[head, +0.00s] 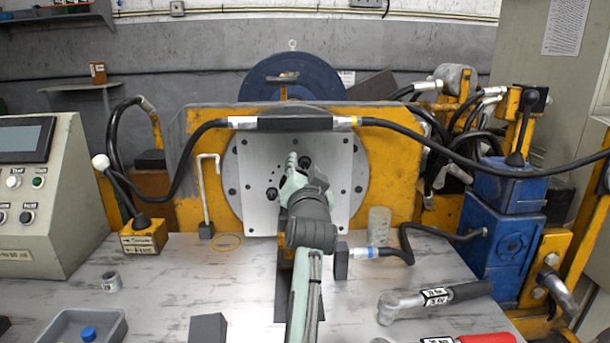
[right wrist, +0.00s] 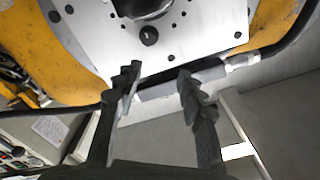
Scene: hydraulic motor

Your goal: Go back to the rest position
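My right arm reaches in from the bottom middle of the head view. Its gripper (head: 297,165) is in front of the light metal plate (head: 257,170) on the yellow motor stand (head: 385,180). In the right wrist view the two dark fingers of this gripper (right wrist: 158,82) stand apart with nothing held between them. Beyond them are the plate (right wrist: 195,45) with its dark bolt heads and a hose with a thick straight sleeve (right wrist: 170,85). I cannot tell whether the fingers touch anything. My left gripper is not in view.
A control box (head: 45,200) stands at the left and a blue pump block (head: 500,240) at the right. A torque wrench (head: 435,298), a grey tray (head: 110,325), a dark block (head: 208,328) and a metal ring (head: 111,282) lie on the table. A hose (head: 410,240) ends near my arm.

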